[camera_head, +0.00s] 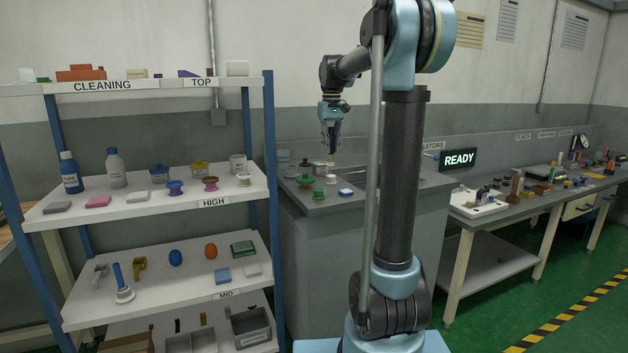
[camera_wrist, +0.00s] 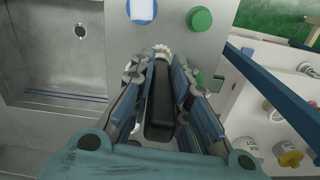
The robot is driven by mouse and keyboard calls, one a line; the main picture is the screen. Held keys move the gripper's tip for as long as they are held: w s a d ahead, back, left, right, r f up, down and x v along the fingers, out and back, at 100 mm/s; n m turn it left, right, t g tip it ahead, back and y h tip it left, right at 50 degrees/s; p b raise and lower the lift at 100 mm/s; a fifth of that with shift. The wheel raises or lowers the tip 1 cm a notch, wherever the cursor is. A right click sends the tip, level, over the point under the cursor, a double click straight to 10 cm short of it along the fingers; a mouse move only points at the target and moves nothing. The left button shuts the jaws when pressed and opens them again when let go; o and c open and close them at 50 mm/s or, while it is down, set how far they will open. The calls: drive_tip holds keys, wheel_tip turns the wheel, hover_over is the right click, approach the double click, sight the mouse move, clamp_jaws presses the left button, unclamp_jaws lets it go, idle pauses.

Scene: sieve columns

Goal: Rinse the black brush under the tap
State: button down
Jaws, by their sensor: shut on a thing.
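My gripper (camera_head: 331,143) is shut on the black brush (camera_wrist: 160,105), which lies lengthwise between the fingers in the wrist view. Pale bristles (camera_wrist: 161,51) show at its far end. In the head view my gripper points down and holds the brush above the left part of the sink counter (camera_head: 318,209). The grey sink basin (camera_wrist: 50,65) with its round drain (camera_wrist: 80,31) is left of the brush in the wrist view. The brush is beside the basin, over the counter. In the head view my arm hides part of the sink. I cannot make out the tap.
A green round piece (camera_wrist: 200,19) and a white-and-blue piece (camera_wrist: 142,10) sit on the counter near the brush. A shelf rack (camera_head: 270,150) with several bottles and cleaning items stands at left. A cluttered workbench (camera_head: 500,208) is at right, beyond a READY sign (camera_head: 459,158).

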drive_tip(key=shift+n, duration=0.5)
drive_tip(key=shift+w+a+f, duration=0.1)
drive_tip(key=shift+a+f, duration=0.2)
drive_tip(key=shift+f, duration=1.35)
drive_tip(key=shift+w+a+f, duration=0.1)
drive_tip(key=shift+a+f, duration=0.25)
drive_tip(key=shift+f, duration=1.25)
drive_tip(key=shift+a+f, duration=0.3)
drive_tip(key=shift+f, duration=1.35)
drive_tip(key=c, duration=1.5)
unclamp_jaws()
drive_tip(key=shift+c, duration=0.2)
wheel_tip(320, 180, up, 12)
